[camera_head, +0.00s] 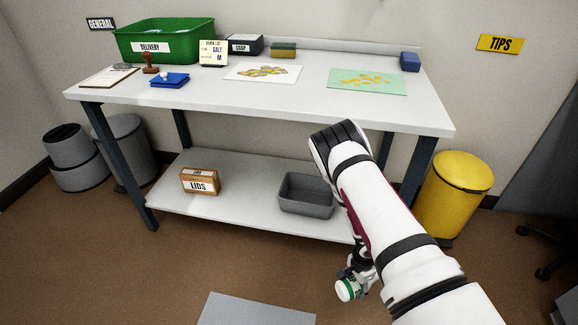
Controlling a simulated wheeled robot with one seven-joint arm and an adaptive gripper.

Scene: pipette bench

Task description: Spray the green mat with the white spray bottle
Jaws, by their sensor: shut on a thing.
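The green mat (395,89) lies flat on the right part of the bench top, with orange-yellow patches on it. My gripper (357,272) hangs low in front of the bench, below the bench top and away from the mat. It is shut on a white bottle with a green band (346,290), which I take to be the spray bottle. The bottle is tilted, with one end towards the camera. Its nozzle and the fingers' hold on it are mostly hidden by my arm.
A white mat (243,76) with yellow-grey patches lies left of the green one. A blue block (410,61), a sponge (284,50) and a green delivery bin (180,50) stand along the back. The lower shelf holds a grey tub (305,208). A yellow bin (455,200) stands right.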

